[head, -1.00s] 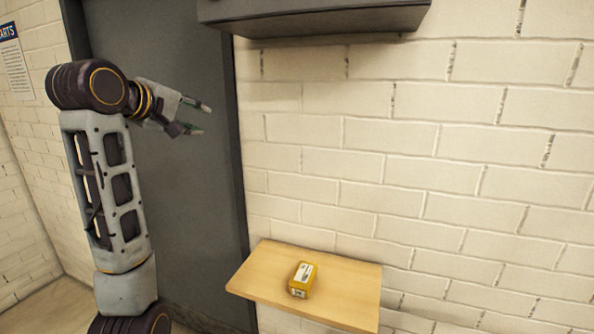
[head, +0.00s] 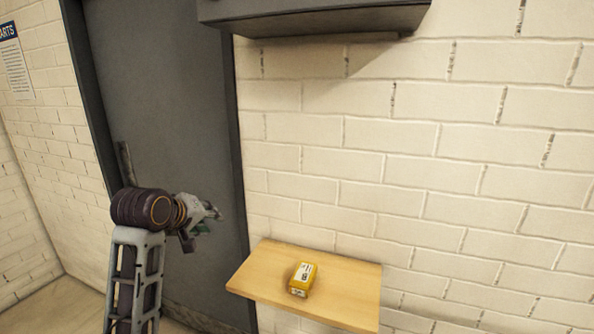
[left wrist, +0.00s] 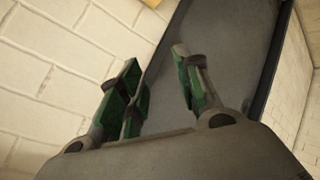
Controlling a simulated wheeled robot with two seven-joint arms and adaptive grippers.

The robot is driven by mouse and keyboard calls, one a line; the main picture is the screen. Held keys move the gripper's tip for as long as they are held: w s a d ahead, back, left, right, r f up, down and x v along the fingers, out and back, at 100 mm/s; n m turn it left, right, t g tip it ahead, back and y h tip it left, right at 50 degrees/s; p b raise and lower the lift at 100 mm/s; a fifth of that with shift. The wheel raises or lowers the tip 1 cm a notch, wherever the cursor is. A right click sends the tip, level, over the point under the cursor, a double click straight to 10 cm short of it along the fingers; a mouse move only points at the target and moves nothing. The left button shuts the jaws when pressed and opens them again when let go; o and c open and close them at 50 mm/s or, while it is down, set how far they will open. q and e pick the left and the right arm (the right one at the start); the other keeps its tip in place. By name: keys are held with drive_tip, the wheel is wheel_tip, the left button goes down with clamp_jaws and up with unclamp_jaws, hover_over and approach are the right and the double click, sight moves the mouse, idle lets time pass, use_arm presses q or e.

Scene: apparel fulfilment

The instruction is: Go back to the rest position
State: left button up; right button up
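My left gripper (head: 212,222) is in front of the grey door, to the left of and a little above the wooden shelf. In the left wrist view its green-padded fingers (left wrist: 158,92) stand apart with nothing between them, so it is open and empty. My left arm comes up from the bottom left of the head view. My right gripper is not in view.
A small wooden shelf (head: 345,312) juts from the white brick wall, with a yellow box (head: 302,279) on it. A dark grey cabinet (head: 315,14) hangs above. The grey door (head: 165,90) is behind my left arm. A poster (head: 15,65) is on the left wall.

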use_arm(q)
drive_tip(key=s+f+m+g, duration=0.2)
drive_tip(key=s+f, duration=0.4)
drive_tip(key=f, duration=0.3)
drive_tip(key=s+f+m+g+y, duration=0.1)
drive_tip(key=s+f+m, duration=0.1)
drive_tip(key=s+f, duration=0.55)
drive_tip(key=s+f+m+g, duration=0.2)
drive_tip(key=s+f, duration=0.2)
drive_tip(key=f, duration=0.7)
drive_tip(key=s+d+f+m+g, duration=0.15)
drive_tip(key=s+f+m, duration=0.4)
drive_tip(key=s, duration=0.75)
wheel_tip(320, 180, down, 35)
drive_tip(key=s+n+g, duration=0.2)
drive_tip(key=s, duration=0.1)
drive_tip(key=s+a+f, duration=0.2)
drive_tip(key=s+f, duration=0.7)
drive_tip(key=s, duration=0.2)
drive_tip(key=s+a+f+g, duration=0.1)
drive_tip(key=s+a+f, duration=0.1)
drive_tip(key=s+f, duration=0.8)
drive_tip(key=shift+s+a+f+y, duration=0.2)
drive_tip(key=shift+s+f+y, duration=0.1)
drive_tip(key=shift+s+y, duration=0.15)
drive_tip(key=shift+m, duration=0.25)
